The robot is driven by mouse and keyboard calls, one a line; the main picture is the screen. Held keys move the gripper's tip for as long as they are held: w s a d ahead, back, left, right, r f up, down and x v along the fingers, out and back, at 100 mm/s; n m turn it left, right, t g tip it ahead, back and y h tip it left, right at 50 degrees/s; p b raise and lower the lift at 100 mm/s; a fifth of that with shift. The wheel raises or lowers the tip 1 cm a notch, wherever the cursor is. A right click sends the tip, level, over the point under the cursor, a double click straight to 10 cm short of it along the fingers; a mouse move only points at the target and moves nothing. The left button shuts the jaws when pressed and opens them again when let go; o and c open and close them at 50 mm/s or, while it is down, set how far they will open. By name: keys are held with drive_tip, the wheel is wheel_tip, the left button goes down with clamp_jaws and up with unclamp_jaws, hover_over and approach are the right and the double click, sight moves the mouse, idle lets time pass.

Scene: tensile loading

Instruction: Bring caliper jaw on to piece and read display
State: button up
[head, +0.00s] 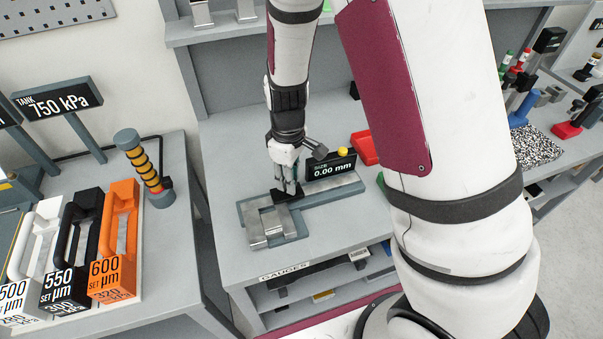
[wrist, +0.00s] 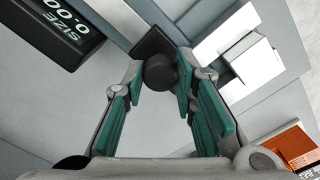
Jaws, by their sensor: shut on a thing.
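The caliper (head: 335,190) lies on the grey bench, with a display (head: 330,166) that reads SIZE 0.00 mm. The display also shows in the wrist view (wrist: 58,25), cut off by the frame edge. My gripper (head: 287,186) is at the caliper's dark sliding jaw. In the wrist view my gripper (wrist: 163,92) has its teal fingers on either side of the jaw's round dark knob (wrist: 160,72), shut on it. The metal piece (head: 265,225) sits at the caliper's near left end, apart from the jaw. It shows as bright blocks in the wrist view (wrist: 240,55).
A red tray (head: 364,147) lies behind the caliper. To the left, white, black (head: 72,250) and orange (head: 116,240) handled blocks stand on another table with a TANK 750 kPa sign (head: 58,100). My arm hides part of the bench's right side.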

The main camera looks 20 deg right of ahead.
drive_tip(key=shift+a, duration=0.15)
drive_tip(key=o, duration=0.8)
drive_tip(key=shift+c, duration=0.2)
wheel_tip(320, 180, up, 12)
drive_tip(key=shift+r, duration=0.1)
idle(0.9)
drive_tip(key=s+d+r+m+t, duration=0.2)
drive_tip(key=s+r+m, duration=0.2)
drive_tip(key=s+r, duration=0.4)
drive_tip(key=s+d+r+m+t, duration=0.3)
drive_tip(key=s+r+m, duration=0.2)
drive_tip(key=s+r, duration=0.4)
drive_tip(key=shift+s+d+t, duration=0.3)
drive_tip(key=shift+s+d, duration=0.05)
drive_tip(key=shift+s, duration=0.4)
